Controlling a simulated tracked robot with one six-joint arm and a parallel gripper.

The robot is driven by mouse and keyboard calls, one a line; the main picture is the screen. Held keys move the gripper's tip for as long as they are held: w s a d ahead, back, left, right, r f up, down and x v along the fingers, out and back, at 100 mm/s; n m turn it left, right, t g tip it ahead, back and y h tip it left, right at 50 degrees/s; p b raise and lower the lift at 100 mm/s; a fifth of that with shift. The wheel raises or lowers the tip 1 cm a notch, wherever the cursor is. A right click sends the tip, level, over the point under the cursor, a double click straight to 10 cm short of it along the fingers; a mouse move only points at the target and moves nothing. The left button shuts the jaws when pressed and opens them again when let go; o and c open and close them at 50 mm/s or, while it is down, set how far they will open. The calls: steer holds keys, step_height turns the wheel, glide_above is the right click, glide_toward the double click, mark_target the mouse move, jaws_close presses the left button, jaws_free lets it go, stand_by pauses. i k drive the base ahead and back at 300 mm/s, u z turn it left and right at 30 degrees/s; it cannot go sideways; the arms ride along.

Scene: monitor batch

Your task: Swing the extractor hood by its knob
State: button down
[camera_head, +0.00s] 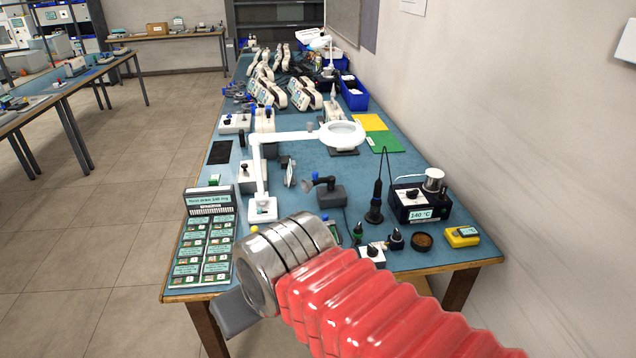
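A small dark grey device (331,194) stands on the blue bench mat, with a short arm and a bluish-grey cone-like head on its left. It looks like the extractor hood, but I cannot be sure, and its knob is too small to tell apart. My arm, with red bellows and a steel wrist, crosses the lower part of the view in front of the bench. My gripper (236,312) shows only as a grey block at the lower left of the wrist. It appears apart from the device; its fingertips cannot be made out.
A white magnifier lamp (342,134) reaches over the bench behind the device. A labelled panel (206,235) stands at the left front. A soldering station (419,205), a dark iron holder (375,206) and a yellow meter (462,237) are at the right, near the wall.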

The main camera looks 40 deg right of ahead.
mark_target(306, 185)
steer(key=i, duration=1)
